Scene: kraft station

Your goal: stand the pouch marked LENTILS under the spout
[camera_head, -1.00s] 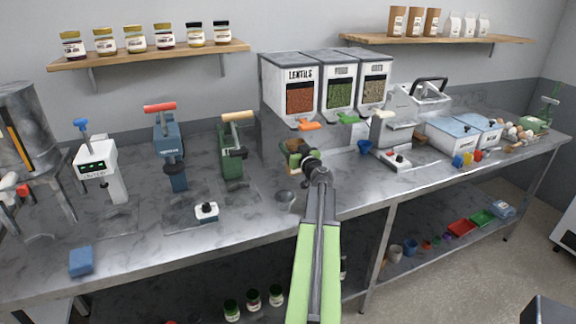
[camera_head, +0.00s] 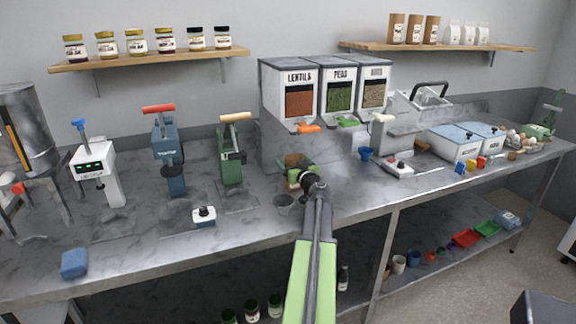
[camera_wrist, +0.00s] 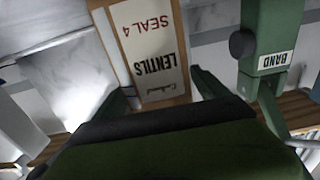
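The pouch (camera_wrist: 155,55) marked LENTILS and SEAL 4 is brown with a white label and appears inverted in the wrist view. My gripper (camera_wrist: 163,92) has a finger at each side of it and looks shut on it. In the head view, a little brown of the pouch (camera_head: 292,159) shows behind my gripper (camera_head: 299,175), low over the bench. It is below and slightly left of the orange spout (camera_head: 307,128) of the LENTILS bin (camera_head: 299,101). Whether its base touches the bench is hidden.
The PEAS bin (camera_head: 339,95) with a green spout stands right of the lentils bin. A green press (camera_head: 232,155), marked BAND in the wrist view (camera_wrist: 273,60), stands left of my gripper.

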